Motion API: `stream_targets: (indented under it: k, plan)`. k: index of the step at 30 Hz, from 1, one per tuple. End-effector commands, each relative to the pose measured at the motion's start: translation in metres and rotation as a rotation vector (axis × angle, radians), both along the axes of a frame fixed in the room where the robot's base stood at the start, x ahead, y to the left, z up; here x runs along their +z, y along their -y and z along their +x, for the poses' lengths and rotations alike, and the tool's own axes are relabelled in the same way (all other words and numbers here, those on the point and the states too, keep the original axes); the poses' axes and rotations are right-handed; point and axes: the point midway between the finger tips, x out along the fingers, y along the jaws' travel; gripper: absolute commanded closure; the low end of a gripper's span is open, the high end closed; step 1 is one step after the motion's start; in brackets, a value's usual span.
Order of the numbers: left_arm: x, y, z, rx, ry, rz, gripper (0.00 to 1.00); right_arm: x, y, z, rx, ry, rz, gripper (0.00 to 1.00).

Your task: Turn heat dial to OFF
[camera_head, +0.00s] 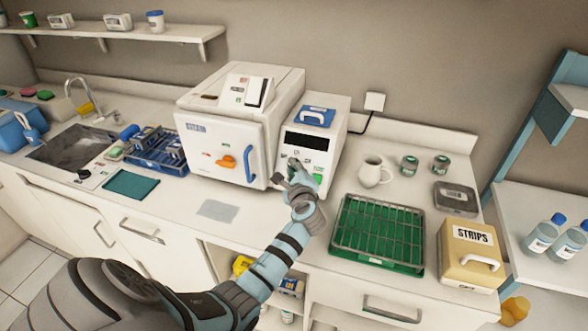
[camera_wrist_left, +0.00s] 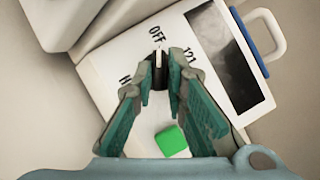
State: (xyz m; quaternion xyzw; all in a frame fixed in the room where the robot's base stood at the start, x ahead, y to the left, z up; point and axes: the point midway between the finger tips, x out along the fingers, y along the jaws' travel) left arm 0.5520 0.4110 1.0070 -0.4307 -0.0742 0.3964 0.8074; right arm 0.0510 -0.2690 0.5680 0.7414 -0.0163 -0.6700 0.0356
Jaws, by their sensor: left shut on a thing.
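The heat dial (camera_wrist_left: 158,62) is a small dark knob with a pale pointer line on the white panel (camera_wrist_left: 110,48) of the control unit. The pointer line points up toward the OFF label, with 121 to its right and a partly hidden label at lower left. My left gripper (camera_wrist_left: 159,87) has its fingertips closed on both sides of the dial. In the head view, my left gripper (camera_head: 294,170) reaches the front of the white unit (camera_head: 327,132) and hides most of the dial. My right gripper is not in view.
A green button (camera_wrist_left: 172,141) sits below the dial, close to the fingers. A dark display (camera_wrist_left: 225,65) is at upper right. The steam box (camera_head: 222,150) stands left of the unit. A mug (camera_head: 372,171) and a green rack (camera_head: 378,233) are to the right.

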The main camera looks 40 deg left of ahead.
Motion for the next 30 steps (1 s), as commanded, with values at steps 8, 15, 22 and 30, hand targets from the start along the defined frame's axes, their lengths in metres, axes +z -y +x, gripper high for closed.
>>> stream_targets:
  k: [8, 15, 22, 30]
  plan:
    - [0.001, -0.001, 0.0, 0.0, 0.0, 0.003, 0.82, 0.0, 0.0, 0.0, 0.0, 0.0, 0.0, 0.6]
    - [0.0, 0.0, 0.0, 0.0, 0.0, 0.002, 0.69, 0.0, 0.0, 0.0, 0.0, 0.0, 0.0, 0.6]
    - [0.001, 0.007, -0.005, -0.002, 0.001, -0.001, 0.69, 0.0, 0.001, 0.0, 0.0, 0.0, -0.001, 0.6]
    - [0.015, 0.055, -0.052, -0.002, 0.001, -0.006, 0.69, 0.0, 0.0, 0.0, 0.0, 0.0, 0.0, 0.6]
